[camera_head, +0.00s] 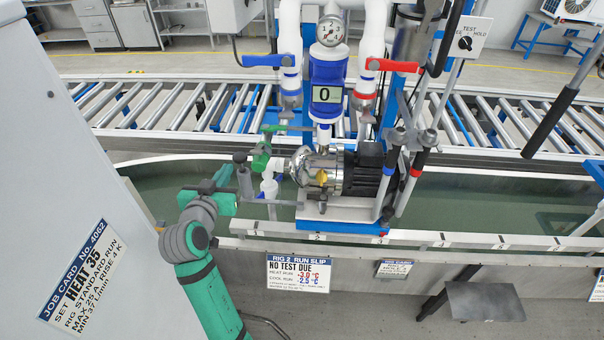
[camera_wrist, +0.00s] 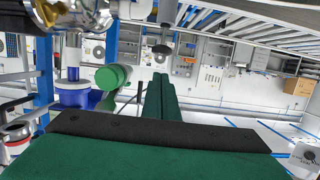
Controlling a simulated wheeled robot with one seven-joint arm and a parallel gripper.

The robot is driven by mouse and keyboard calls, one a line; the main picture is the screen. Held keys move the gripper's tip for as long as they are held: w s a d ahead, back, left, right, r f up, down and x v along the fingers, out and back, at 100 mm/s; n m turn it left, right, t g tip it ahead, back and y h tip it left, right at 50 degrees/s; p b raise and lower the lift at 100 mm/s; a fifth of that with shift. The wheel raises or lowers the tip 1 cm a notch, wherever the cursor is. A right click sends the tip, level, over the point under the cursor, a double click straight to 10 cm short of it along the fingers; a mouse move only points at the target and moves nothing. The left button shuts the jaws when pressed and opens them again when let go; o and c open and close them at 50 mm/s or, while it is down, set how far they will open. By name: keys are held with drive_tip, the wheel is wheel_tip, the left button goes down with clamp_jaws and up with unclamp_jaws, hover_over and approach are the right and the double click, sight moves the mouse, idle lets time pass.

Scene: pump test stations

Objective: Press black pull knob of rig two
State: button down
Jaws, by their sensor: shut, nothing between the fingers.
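Rig two stands in the middle of the head view, with a steel pump (camera_head: 318,168), a pressure gauge and a small display reading 0. A dark knob-like cap (camera_head: 240,158) on a grey stem stands at the rig's left side; I cannot be sure it is the black pull knob. A dark round knob on a stem (camera_wrist: 161,49) shows just beyond my fingertips in the wrist view. My gripper (camera_head: 228,172) is at the rig's left, close beside that cap. Its green fingers (camera_wrist: 159,78) are shut together and empty. I cannot tell whether they touch the knob.
Blue (camera_head: 262,61) and red (camera_head: 392,66) valve handles flank the gauge. A green valve (camera_head: 262,158) is just right of my gripper. A TEST/HOLD switch (camera_head: 465,43) is at upper right. A white cabinet (camera_head: 75,190) fills the left. A roller conveyor (camera_head: 160,103) runs behind.

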drive_tip(key=shift+r, duration=0.1)
drive_tip(key=r, duration=0.3)
drive_tip(key=shift+s+r, duration=0.2)
drive_tip(key=shift+r, duration=0.15)
hover_over(240, 157)
drive_tip(key=s, duration=0.2)
wheel_tip(240, 157, down, 2)
drive_tip(key=shift+s+a+f, duration=0.1)
drive_tip(key=shift+a+f, duration=0.05)
drive_tip(key=shift+f, duration=1)
drive_tip(key=shift+a+f, duration=0.1)
drive_tip(key=shift+f, duration=1)
